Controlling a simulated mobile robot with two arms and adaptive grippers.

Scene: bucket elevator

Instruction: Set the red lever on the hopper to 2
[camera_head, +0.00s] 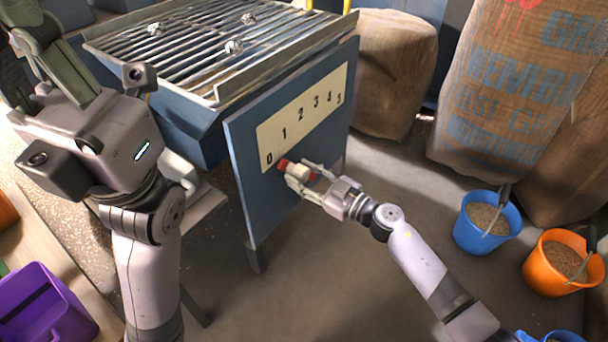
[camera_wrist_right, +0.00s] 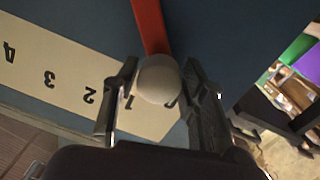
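The red lever (camera_head: 284,164) sticks out of the blue side panel of the hopper (camera_head: 240,180), just under the pale number scale (camera_head: 305,112). It stands near the low end, by the 0 and 1. Its pale round knob (camera_wrist_right: 158,80) lies between the fingers of my right gripper (camera_head: 308,174), with the red bar (camera_wrist_right: 149,25) running up from it. The fingers are close on both sides of the knob; firm contact is not clear. The right gripper also shows in the wrist view (camera_wrist_right: 160,85). My left gripper (camera_head: 48,55) is raised at upper left, away from the lever.
A metal grate (camera_head: 190,50) with several small shiny lumps tops the hopper. Sacks (camera_head: 395,75) stand behind at right. A blue bucket (camera_head: 480,240) and an orange bucket (camera_head: 548,280) stand on the floor at right. A purple bin (camera_head: 45,310) is at lower left.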

